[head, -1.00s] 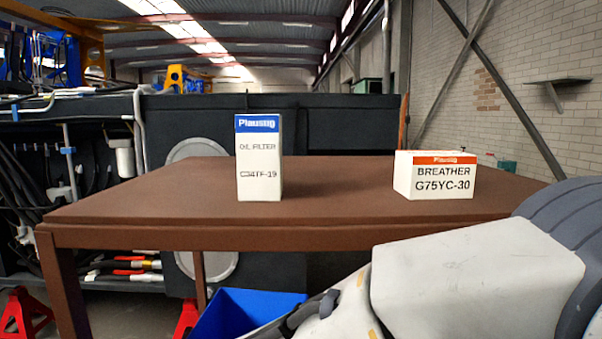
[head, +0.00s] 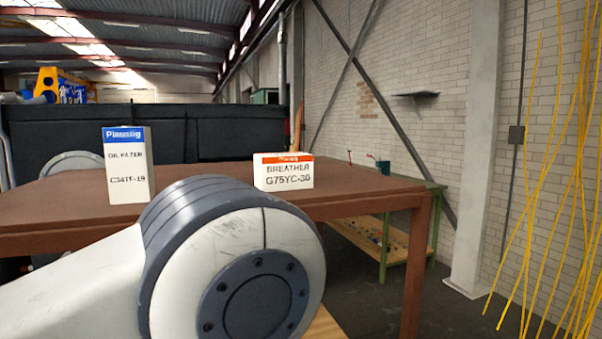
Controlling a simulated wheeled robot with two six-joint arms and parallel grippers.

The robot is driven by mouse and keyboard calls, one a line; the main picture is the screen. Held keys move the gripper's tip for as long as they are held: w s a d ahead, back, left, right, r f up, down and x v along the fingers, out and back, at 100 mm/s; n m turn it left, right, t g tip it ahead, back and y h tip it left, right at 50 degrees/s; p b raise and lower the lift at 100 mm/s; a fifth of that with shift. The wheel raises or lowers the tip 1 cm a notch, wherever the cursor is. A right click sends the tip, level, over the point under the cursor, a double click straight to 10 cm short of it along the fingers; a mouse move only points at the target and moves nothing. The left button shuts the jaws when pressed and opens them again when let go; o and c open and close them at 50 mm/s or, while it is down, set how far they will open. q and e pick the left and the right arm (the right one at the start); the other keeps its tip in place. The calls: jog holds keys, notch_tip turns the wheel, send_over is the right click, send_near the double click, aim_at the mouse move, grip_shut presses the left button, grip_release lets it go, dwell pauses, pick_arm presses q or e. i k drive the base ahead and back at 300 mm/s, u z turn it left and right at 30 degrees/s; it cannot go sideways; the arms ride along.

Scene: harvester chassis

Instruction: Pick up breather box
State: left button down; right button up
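The breather box (head: 284,172) is a low white box with an orange top band and the words BREATHER G75YC-30. It stands on the brown table (head: 360,182), near the table's right side in the head view. The oil filter box (head: 127,167), tall and white with a blue top band, stands upright on the same table to its left. A large grey and white joint of my own arm fills the lower middle, in front of the table, and hides part of its front edge. Neither of my grippers shows in the head view.
A green-legged workbench (head: 392,230) with a lower wooden shelf stands behind the table on the right. Yellow hanging strands (head: 560,170) are at the far right. A white pillar (head: 490,150) stands by the brick wall. The tabletop around the breather box is clear.

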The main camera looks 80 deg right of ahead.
aim_at(273, 172)
jog(key=k, duration=0.4)
jog(key=z, duration=0.8)
